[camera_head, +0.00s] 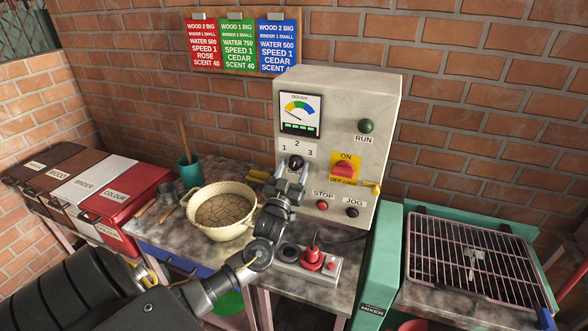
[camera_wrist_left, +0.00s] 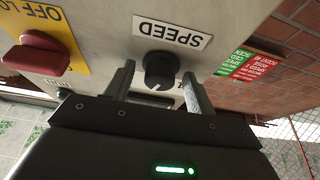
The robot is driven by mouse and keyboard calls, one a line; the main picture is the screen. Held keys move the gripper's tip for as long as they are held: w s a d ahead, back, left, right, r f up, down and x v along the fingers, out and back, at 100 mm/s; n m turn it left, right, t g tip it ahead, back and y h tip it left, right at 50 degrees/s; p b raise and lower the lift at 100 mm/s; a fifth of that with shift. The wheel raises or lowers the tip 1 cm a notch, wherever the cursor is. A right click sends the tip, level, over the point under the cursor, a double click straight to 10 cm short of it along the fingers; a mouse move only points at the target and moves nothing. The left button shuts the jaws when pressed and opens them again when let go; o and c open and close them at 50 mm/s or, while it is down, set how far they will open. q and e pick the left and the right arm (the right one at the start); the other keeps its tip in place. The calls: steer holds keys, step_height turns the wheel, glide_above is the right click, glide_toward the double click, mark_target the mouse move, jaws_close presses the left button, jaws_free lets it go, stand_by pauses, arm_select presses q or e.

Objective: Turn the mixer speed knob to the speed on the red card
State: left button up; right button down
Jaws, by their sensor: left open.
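The red card (camera_head: 204,45) hangs on the brick wall at the left of three cards and reads SPEED 1. The black speed knob (camera_head: 296,162) sits on the grey control panel (camera_head: 335,90), below the numbers 1, 2 and 3. In the left wrist view, upside down, the knob (camera_wrist_left: 160,68) shows a small pale mark on its face; its exact setting is hard to read. My left gripper (camera_head: 291,177) is open at the panel. In the left wrist view its fingers (camera_wrist_left: 159,76) stand on either side of the knob, with gaps visible. My right gripper is out of view.
The red ON/OFF switch (camera_head: 345,171) is right of the knob, with STOP (camera_head: 322,205) and JOG (camera_head: 352,212) buttons below. A cream bowl (camera_head: 222,211) stands left of my gripper. A red-knobbed control (camera_head: 312,258) sits on the bench below.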

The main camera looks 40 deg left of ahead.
arm_select(q)
steer(key=shift+s, duration=0.15)
steer(key=c, duration=1)
steer(key=shift+o, duration=0.2)
